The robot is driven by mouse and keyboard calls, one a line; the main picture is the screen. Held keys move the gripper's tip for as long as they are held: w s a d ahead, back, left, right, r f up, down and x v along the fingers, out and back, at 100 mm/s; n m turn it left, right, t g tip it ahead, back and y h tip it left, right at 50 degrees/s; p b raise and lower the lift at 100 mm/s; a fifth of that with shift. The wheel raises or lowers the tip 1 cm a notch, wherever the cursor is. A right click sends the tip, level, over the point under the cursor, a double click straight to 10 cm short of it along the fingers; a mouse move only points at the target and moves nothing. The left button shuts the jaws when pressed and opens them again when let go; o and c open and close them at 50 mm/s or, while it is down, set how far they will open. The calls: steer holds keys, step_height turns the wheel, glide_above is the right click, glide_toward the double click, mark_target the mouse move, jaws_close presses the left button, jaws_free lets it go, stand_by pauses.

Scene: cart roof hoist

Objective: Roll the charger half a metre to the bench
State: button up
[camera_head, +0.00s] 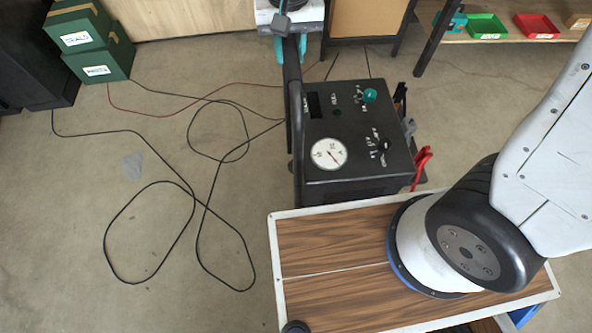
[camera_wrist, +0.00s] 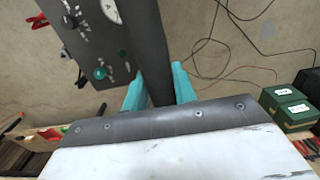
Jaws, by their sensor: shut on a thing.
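The charger (camera_head: 350,118) is a dark box with a round white gauge, knobs and a green button, standing on the floor just ahead of my base in the head view. It also shows at the upper left of the wrist view (camera_wrist: 92,45). Its dark handle bar (camera_head: 294,85) runs along its left side. My gripper (camera_head: 291,48) has teal fingers, one each side of the bar at its far end. In the wrist view my gripper (camera_wrist: 158,88) is shut on the handle bar (camera_wrist: 150,45). A wooden bench (camera_head: 490,38) stands at the upper right; part is cut off.
Thin black cable (camera_head: 107,240) lies in loops on the floor left of the charger, with a red cable (camera_head: 150,114) behind. Green boxes (camera_head: 100,62) stand at the upper left. Green (camera_head: 485,27) and red (camera_head: 536,27) bins are on the bench. A red clamp (camera_head: 422,160) hangs at the charger's right.

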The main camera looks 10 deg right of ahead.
stand_by(0.5)
steer(key=d, duration=1)
steer(key=shift+s, duration=0.15)
stand_by(0.4)
steer(key=d, duration=1)
steer(key=shift+s, duration=0.15)
stand_by(0.5)
steer(key=shift+d, duration=0.15)
steer(key=d, duration=0.9)
steer(key=shift+s+d, duration=0.15)
steer(key=shift+d, duration=0.25)
stand_by(0.3)
steer(key=d, duration=1)
steer(key=shift+s, duration=0.2)
stand_by(0.3)
